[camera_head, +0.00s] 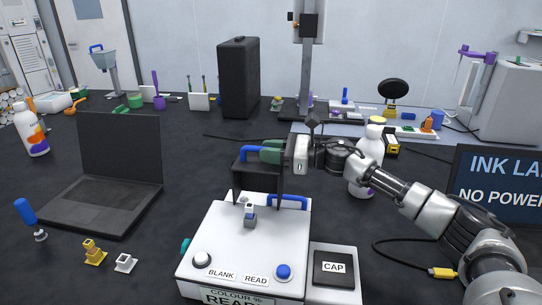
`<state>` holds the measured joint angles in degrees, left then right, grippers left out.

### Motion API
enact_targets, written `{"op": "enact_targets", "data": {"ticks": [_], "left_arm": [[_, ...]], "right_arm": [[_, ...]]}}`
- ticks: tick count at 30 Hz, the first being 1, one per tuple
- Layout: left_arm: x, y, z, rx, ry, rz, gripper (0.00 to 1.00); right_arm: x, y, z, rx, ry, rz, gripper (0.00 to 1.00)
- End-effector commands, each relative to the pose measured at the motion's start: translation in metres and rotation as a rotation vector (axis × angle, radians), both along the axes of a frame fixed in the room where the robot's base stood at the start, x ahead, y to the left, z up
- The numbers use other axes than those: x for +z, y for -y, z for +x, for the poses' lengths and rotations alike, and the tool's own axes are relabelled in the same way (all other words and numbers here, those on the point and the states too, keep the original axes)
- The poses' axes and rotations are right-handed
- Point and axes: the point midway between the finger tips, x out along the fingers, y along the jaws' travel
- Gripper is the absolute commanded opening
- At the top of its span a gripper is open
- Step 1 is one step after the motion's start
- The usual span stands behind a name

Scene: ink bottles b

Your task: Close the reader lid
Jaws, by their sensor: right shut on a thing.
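The colour reader (230,235) is a white box at the front centre, with BLANK and READ labels, a white knob and a blue button. Its black lid (258,178) stands raised at the back of the box, with a blue handle (248,149) at its top. A small grey-blue piece with a pale top (249,215) sits in the top of the reader. My right gripper (271,152), with green finger pads, comes in from the right and is shut on the lid at its blue handle; the fingers partly hide the contact. My left gripper is out of view.
A black CAP pad (333,268) lies right of the reader. An open laptop (118,160) stands at left, and a white bottle (371,150) stands behind my right arm. Small yellow (94,252) and white (125,263) pieces lie front left. A dark sign (500,185) stands at right.

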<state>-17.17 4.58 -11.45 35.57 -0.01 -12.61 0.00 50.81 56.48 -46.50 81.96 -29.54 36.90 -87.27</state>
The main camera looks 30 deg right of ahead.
Motion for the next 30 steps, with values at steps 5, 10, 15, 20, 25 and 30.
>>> {"op": "enact_targets", "data": {"ticks": [5,10,15,20,25,30], "left_arm": [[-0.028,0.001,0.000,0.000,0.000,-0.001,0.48],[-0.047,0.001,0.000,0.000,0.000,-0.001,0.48],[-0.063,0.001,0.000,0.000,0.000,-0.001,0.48],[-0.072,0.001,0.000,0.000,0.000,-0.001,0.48],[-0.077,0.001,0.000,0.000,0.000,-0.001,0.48],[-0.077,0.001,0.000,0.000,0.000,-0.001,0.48]], "right_arm": [[0.003,-0.010,-0.016,-0.003,0.117,-0.082,0.00],[0.007,-0.021,-0.030,-0.004,0.220,-0.158,0.00],[0.010,-0.031,-0.043,-0.005,0.306,-0.224,0.00],[0.011,-0.038,-0.052,-0.006,0.364,-0.268,0.00],[0.012,-0.042,-0.057,-0.005,0.399,-0.294,0.00],[0.013,-0.043,-0.058,-0.005,0.410,-0.302,0.00]]}}
